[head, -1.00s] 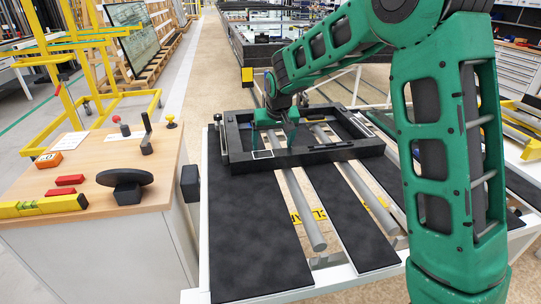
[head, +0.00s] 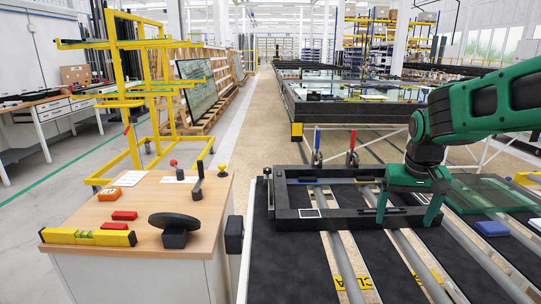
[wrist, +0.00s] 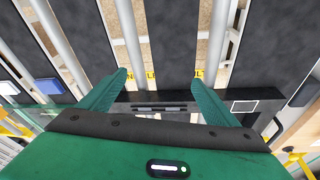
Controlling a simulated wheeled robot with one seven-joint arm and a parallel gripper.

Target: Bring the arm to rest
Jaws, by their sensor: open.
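My gripper (head: 408,208) is green and open, with its two fingers pointing down over the right part of a black rectangular frame (head: 345,220). The frame lies on the slatted work table (head: 285,267). In the wrist view my gripper's fingers (wrist: 158,82) stand well apart with nothing between them. The frame's bar (wrist: 150,108) passes behind and between the fingers. I cannot tell whether the fingertips touch the frame.
A glass pane (head: 485,192) and a blue block (head: 492,229) lie right of my gripper. At left a wooden cabinet (head: 95,210) holds a spirit level (head: 88,238) and a suction cup (head: 176,228). A yellow rack (head: 130,100) stands behind.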

